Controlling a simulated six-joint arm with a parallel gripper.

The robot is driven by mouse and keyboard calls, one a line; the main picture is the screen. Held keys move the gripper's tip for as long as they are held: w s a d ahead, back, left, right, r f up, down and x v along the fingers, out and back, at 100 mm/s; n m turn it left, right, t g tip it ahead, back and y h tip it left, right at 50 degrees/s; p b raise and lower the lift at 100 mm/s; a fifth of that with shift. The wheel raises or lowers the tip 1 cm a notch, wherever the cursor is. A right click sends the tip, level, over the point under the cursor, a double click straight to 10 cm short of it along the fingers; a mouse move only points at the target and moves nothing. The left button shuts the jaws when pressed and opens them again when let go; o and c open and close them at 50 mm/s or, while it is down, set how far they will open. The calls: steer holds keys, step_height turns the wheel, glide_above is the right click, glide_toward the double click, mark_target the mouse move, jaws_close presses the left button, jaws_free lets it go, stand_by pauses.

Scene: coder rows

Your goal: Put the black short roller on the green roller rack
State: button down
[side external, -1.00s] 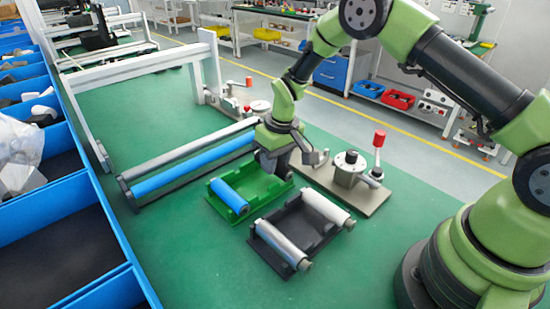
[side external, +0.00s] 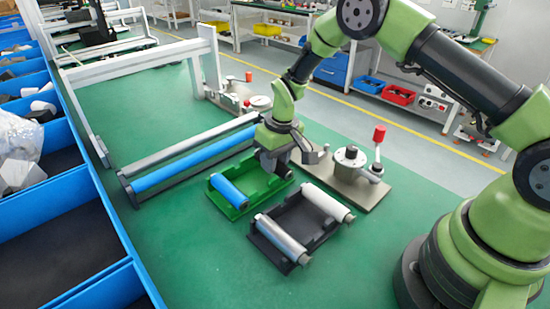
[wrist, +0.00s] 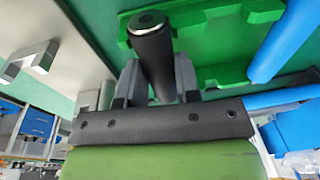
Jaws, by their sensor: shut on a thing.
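The black short roller (wrist: 152,48) is between my gripper's (wrist: 158,78) two grey fingers in the wrist view, its round end pointing away from the wrist. My gripper is shut on it. In the side view my gripper (side external: 276,160) is over the far right part of the green roller rack (side external: 262,182) and hides the roller there. The rack also shows in the wrist view (wrist: 208,22), behind the roller. A blue short roller (side external: 229,189) lies along the rack's left side. I cannot tell whether the black roller touches the rack.
A black rack (side external: 290,222) with a silver roller (side external: 282,239) and a white roller (side external: 327,203) stands just in front. A grey plate with a red-knobbed lever (side external: 379,137) is to the right. Long rollers (side external: 195,165) lie to the left. The green table's front is clear.

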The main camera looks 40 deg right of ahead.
steer(key=shift+f, duration=0.15)
steer(key=c, duration=0.8)
jaws_free()
steer(key=shift+o, duration=0.2)
steer(key=r, duration=0.6)
steer(key=s+d+r, duration=0.1)
steer(key=r, duration=0.2)
steer(key=shift+r, duration=0.4)
